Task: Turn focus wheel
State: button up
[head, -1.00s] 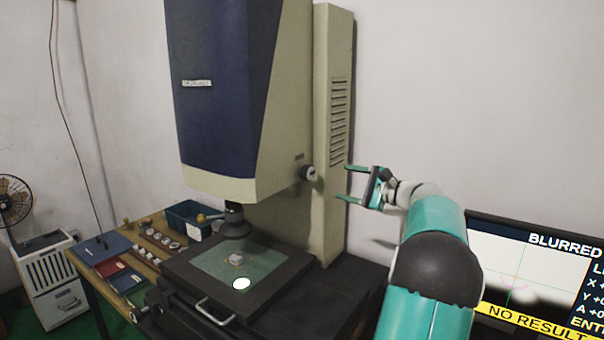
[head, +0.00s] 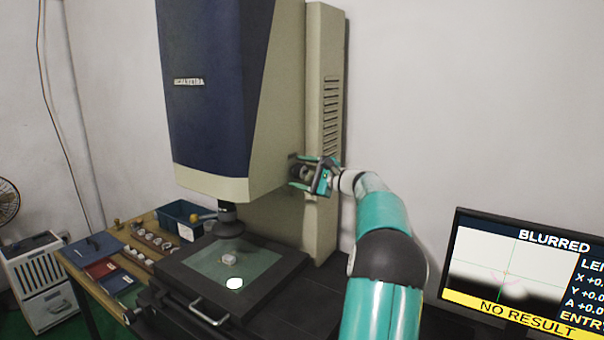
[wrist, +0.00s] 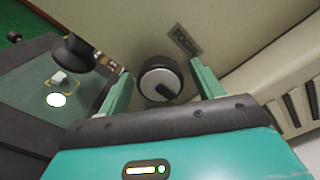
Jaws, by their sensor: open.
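The focus wheel (wrist: 160,80) is a round knob with a black rim, a pale face and a dark handle, set in the side of the measuring machine (head: 215,90). In the wrist view it sits between my two open fingers, near their tips, under a small label plate. I cannot tell whether the fingers touch it. In the head view my gripper (head: 299,172) is at the wheel and partly hides it. The screen (head: 520,265) at the right reads "BLURRED" and "NO RESULT".
The glass stage (head: 232,262) below holds a small pale block (head: 227,259) and a bright round spot. A blue bin (head: 184,217) and trays stand on the wooden bench at left. The machine's vented column (head: 325,120) is close beside my gripper.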

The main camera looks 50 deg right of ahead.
jog(key=shift+c, duration=0.5)
jog(key=c, duration=0.9)
jog(key=shift+m, duration=3.3)
jog(key=o, duration=1)
